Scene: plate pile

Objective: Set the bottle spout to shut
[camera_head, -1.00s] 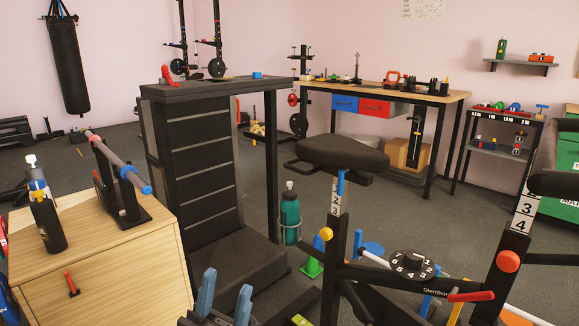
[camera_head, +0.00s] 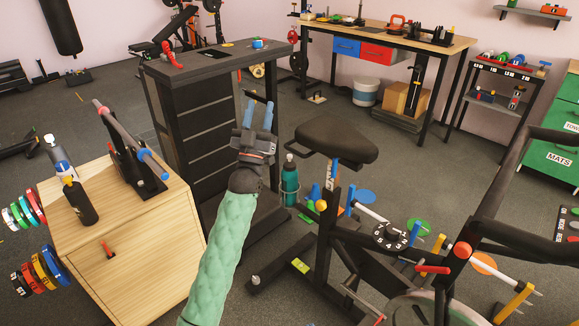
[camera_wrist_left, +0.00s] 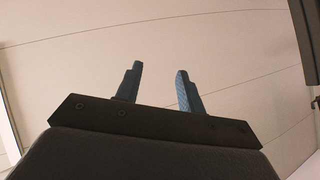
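A teal bottle (camera_head: 290,185) with a pale spout on top stands upright in a wire holder beside the exercise bike. A black bottle (camera_head: 81,206) with a yellow top stands on the wooden cabinet, with a grey, white-topped bottle (camera_head: 58,153) behind it. I cannot tell whether any spout is open or shut. My left gripper (camera_head: 257,118) is raised, blue fingers apart and empty, up and left of the teal bottle in the head view. In the left wrist view, its fingers (camera_wrist_left: 159,83) are apart, with only pale wall or ceiling behind. My right gripper is not in view.
The bike saddle (camera_head: 335,142) is close right of the teal bottle. A dark tall cabinet (camera_head: 175,125) stands behind my left arm. The wooden cabinet (camera_head: 140,240) is at left, carrying a bar on a stand (camera_head: 135,155).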

